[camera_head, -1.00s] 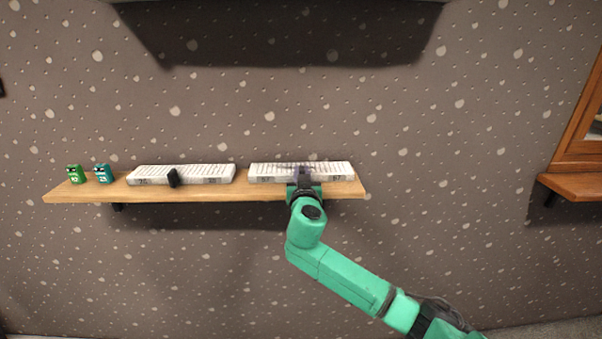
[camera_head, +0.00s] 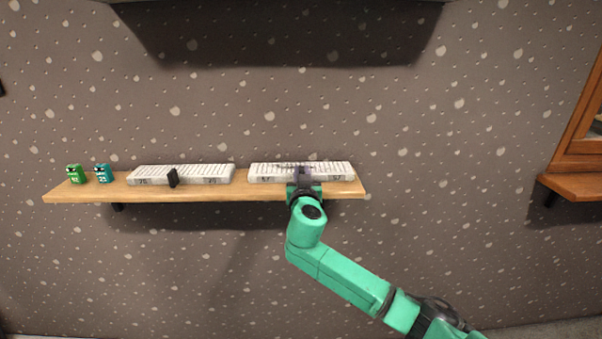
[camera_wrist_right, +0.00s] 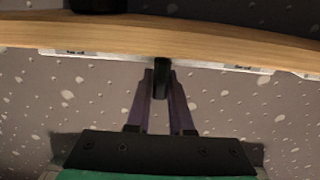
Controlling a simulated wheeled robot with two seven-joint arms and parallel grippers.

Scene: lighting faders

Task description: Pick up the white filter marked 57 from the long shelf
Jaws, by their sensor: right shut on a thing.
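Two long white filters with ribbed tops lie on the long wooden shelf (camera_head: 220,191). The right filter (camera_head: 262,171) carries small dark marks near both front ends, and the right-hand mark looks like 57, though it is small. The left filter (camera_head: 205,174) has a black handle (camera_head: 172,178) on its front. My right gripper (camera_head: 303,176) is at the front middle of the right filter. In the right wrist view, its fingers (camera_wrist_right: 161,84) are shut on a black handle (camera_wrist_right: 162,72) at the filter's front. The filter still appears to rest on the shelf. My left gripper is out of view.
A green block (camera_head: 75,174) and a teal block (camera_head: 102,173) stand at the shelf's left end. A dark overhang (camera_head: 280,35) is above on the speckled wall. A wooden framed piece with a ledge (camera_head: 575,186) is at the far right.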

